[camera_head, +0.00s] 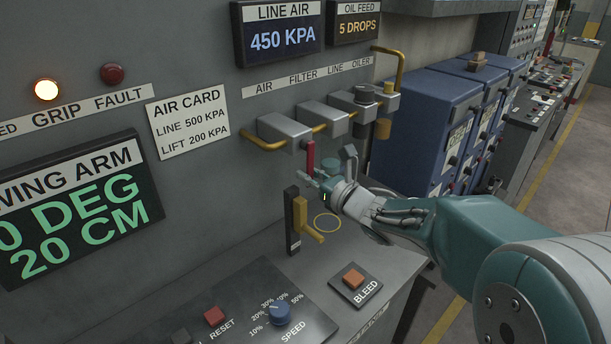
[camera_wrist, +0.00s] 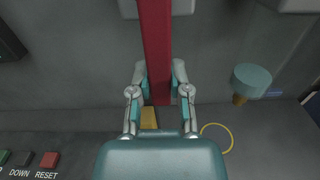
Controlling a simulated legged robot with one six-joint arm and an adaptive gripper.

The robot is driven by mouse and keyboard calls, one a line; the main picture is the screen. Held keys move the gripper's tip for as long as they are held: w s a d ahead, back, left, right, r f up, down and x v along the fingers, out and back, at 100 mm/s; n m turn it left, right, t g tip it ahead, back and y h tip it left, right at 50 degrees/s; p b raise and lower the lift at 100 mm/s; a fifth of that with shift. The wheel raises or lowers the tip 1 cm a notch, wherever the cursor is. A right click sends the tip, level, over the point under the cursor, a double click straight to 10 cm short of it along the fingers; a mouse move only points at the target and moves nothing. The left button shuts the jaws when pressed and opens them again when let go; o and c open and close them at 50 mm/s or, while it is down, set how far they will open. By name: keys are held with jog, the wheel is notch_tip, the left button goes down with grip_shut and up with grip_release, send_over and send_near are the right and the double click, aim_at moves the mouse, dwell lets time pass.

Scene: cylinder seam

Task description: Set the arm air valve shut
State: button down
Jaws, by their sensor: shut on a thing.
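A red lever (camera_head: 311,156) hangs straight down below the air pipe with its grey blocks (camera_head: 285,130). It appears to be the valve handle, but its label is not readable here. In the wrist view the red lever (camera_wrist: 157,50) runs down between my fingers. My gripper (camera_wrist: 157,85) is shut on its lower part, one finger on each side. In the head view my gripper (camera_head: 317,180) is at the lever's lower end, coming from the right. Part of the lever's end is hidden by my fingers.
A bleed button (camera_head: 353,278) and speed knob (camera_head: 279,312) are in front. The line air display (camera_head: 281,36) reads 450 KPA. A teal-bodied cup (camera_wrist: 251,80) hangs at right.

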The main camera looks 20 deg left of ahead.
jog(key=shift+w+f, duration=0.1)
jog(key=shift+f, duration=0.25)
jog(key=c, duration=0.6)
grip_release()
jog(key=shift+d, duration=0.1)
jog(key=shift+o, duration=0.2)
jog(key=shift+r, duration=0.2)
jog(key=v, duration=1.1)
jog(key=shift+d, duration=0.35)
